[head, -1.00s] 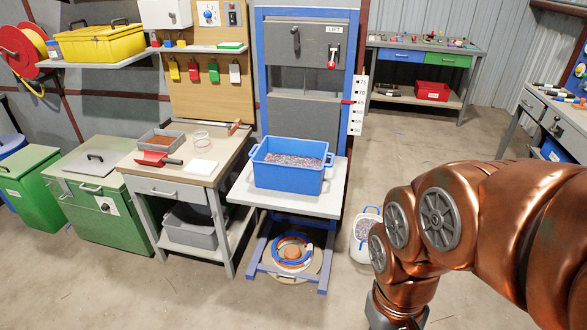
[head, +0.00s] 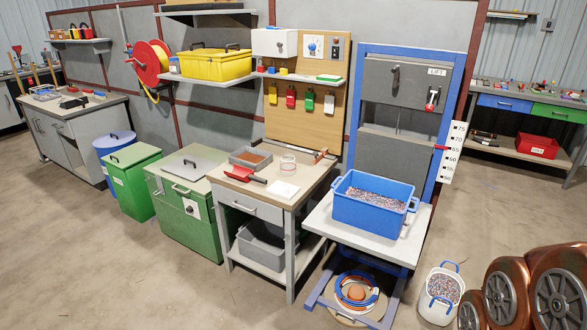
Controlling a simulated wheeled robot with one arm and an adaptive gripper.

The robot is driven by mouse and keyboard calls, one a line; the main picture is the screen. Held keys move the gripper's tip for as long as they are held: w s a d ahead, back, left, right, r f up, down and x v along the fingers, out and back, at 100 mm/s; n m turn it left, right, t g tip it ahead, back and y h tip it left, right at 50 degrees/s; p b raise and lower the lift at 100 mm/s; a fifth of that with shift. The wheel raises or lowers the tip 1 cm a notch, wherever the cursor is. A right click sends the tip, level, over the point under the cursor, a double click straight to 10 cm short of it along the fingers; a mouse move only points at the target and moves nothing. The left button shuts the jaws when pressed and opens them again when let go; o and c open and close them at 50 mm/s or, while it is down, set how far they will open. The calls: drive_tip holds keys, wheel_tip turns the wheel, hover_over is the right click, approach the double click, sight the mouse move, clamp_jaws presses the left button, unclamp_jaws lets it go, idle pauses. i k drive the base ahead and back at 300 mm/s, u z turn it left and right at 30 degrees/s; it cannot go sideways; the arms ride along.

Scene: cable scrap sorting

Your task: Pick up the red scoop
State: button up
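The red scoop (head: 244,174) lies on the top of the small workbench (head: 301,192) in the head view, close to its front left edge. Its red pan is on the left and its dark handle points right. It lies just in front of a grey tray (head: 238,161) with brown material in it. My copper-coloured arm shows at the lower right corner, well away from the scoop. My gripper is out of the picture.
A glass dish (head: 288,164) and a white pad (head: 283,189) share the bench top. Right of it, a blue crate (head: 362,207) of scrap stands on the lift platform (head: 340,230). A white bucket (head: 441,292) stands on the floor. Open floor lies in front of the green cabinet (head: 177,220).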

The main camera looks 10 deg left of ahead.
sight(242, 174)
drive_tip(key=u, duration=0.1)
drive_tip(key=i, duration=1.5)
drive_tip(key=u, duration=1.4)
drive_tip(key=i, duration=0.9)
drive_tip(key=u, duration=0.8)
